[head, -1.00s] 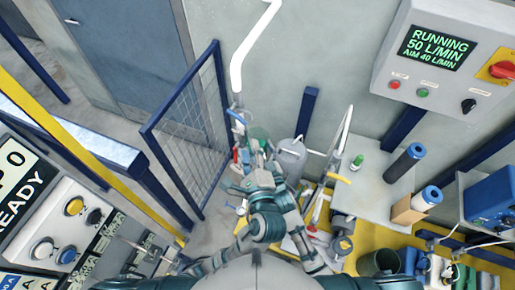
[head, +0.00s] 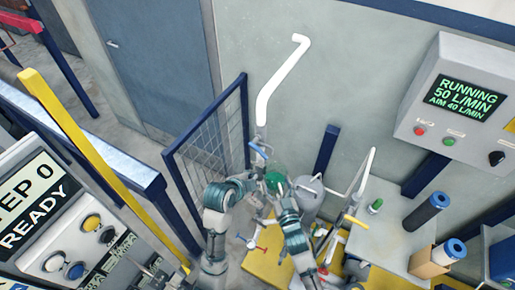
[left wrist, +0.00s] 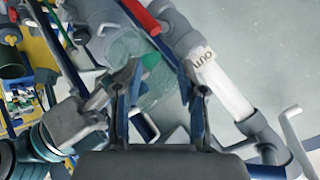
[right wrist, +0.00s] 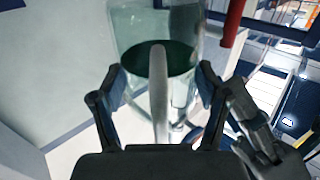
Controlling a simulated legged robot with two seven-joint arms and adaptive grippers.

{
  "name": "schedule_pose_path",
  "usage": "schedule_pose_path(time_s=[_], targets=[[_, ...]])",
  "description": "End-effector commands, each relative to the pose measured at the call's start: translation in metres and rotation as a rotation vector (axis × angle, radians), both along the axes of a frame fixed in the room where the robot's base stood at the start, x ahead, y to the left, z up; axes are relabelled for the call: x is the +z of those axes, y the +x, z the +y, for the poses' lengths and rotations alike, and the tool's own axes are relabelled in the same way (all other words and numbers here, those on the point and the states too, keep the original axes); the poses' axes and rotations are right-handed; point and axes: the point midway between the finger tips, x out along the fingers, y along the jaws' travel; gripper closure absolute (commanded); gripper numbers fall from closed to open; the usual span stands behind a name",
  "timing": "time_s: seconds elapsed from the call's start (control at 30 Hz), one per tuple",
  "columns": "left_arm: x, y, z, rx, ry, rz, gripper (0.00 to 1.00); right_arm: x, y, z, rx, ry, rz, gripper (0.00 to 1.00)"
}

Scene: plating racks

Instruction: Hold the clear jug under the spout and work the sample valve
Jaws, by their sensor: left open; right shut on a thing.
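The clear jug (right wrist: 192,75), see-through with a dark green bottom, fills the top of the right wrist view. My right gripper (right wrist: 158,85) is shut on its pale upright handle (right wrist: 158,95). In the head view the jug (head: 275,182) is a small greenish shape by the pipe. My left gripper (left wrist: 160,78) is open, with the jug (left wrist: 128,45) showing beyond its fingers. A blue lever (head: 258,150) sits on the pipe just above the grippers in the head view. A red bar (left wrist: 142,16) shows in the left wrist view. I cannot tell the spout's outlet from the jug's mouth.
A white pipe (head: 268,95) rises along the wall; a pipe marked OUT (left wrist: 222,82) is close to my left gripper. A grey tank (head: 308,200) stands to the right. A blue mesh gate (head: 205,145) stands left. The panel (head: 455,105) reads RUNNING 50 L/MIN, AIM 40 L/MIN.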

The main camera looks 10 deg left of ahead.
Motion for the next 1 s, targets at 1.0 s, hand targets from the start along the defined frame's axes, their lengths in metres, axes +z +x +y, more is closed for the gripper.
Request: schedule_pose_path(time_s=[1.0], targets=[[0.128, 0.017, 0.07, -0.057, -1.413, 0.993, 0.6, 0.001, 0.0, -0.001, 0.0, 0.002, -0.003, 0.73]])
